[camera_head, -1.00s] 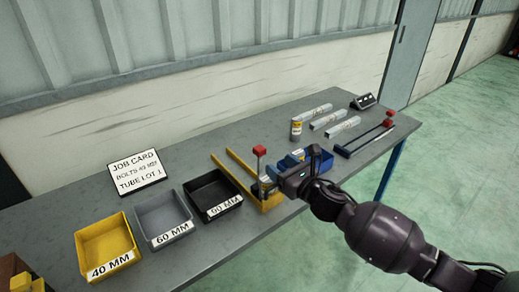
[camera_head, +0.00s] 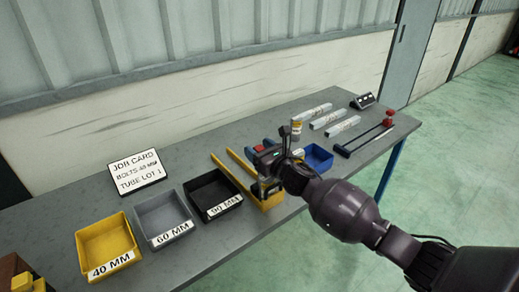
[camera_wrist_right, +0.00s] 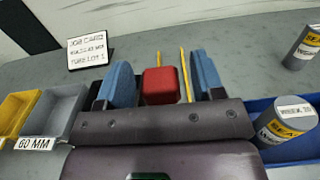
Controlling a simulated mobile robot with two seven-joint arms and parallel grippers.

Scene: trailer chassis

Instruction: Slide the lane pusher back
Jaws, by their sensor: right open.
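The lane pusher's red knob (camera_wrist_right: 160,85) shows in the right wrist view between the two blue-padded fingers of my right gripper (camera_wrist_right: 163,82). The fingers are open, one on each side, with a gap visible to the knob. In the head view the right gripper (camera_head: 268,153) is over the front end of the yellow-railed lane (camera_head: 240,166), and the arm hides most of the pusher and its post. The yellow rails (camera_wrist_right: 185,72) run away behind the knob in the wrist view. My left gripper is not in view.
Yellow (camera_head: 107,243), grey (camera_head: 163,217) and black (camera_head: 212,193) bins stand left of the lane, with a job card (camera_head: 134,172) behind. A blue bin (camera_head: 319,158) and a can (camera_head: 296,128) are right.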

